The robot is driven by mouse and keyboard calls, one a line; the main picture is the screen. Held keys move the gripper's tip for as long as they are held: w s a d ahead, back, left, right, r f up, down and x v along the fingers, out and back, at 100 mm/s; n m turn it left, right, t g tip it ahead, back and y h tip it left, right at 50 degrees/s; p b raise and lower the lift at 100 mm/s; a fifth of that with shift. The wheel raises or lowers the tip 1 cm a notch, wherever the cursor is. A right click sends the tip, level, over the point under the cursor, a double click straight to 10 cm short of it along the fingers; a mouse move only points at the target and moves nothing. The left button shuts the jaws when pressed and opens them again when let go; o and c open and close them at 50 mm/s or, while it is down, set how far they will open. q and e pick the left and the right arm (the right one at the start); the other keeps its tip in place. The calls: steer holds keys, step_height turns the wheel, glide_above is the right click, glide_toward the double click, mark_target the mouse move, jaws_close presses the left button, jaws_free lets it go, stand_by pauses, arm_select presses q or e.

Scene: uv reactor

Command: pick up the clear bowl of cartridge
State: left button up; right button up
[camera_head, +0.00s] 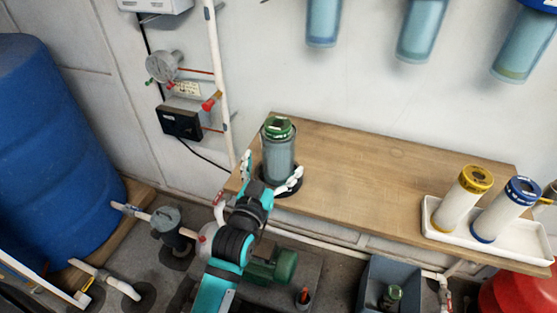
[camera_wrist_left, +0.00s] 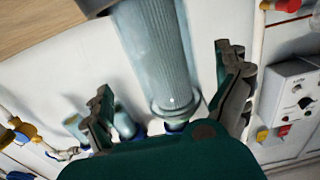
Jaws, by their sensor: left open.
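The clear bowl (camera_head: 279,158) is a grey, see-through cylinder with a green top. It stands upright on a dark round base at the left end of the wooden worktop. In the left wrist view the bowl (camera_wrist_left: 155,45) shows ribbed walls and a rounded rim, and it lies between the fingers. My left gripper (camera_head: 272,166) is open, with one pale finger on each side of the bowl. The left gripper (camera_wrist_left: 163,70) also shows its two dark fingers apart, with visible gaps to the bowl. The bowl's lower front is partly hidden by my gripper. My right gripper is not in view.
The wooden worktop (camera_head: 365,180) is bare in its middle. A white tray (camera_head: 523,245) at right holds a yellow-ringed cartridge (camera_head: 463,199) and a blue-ringed cartridge (camera_head: 505,209). A grey bin (camera_head: 378,277) stands below. A white pipe (camera_head: 217,75) and gauge (camera_head: 163,66) are behind left.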

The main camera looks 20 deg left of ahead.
arm_select(q)
steer(key=w, duration=0.5)
steer(key=shift+w+a+f+p, duration=0.15)
steer(key=shift+w+p, duration=0.15)
steer(key=shift+s, duration=0.1)
steer(key=c, duration=1.3)
steer(key=shift+c, duration=0.3)
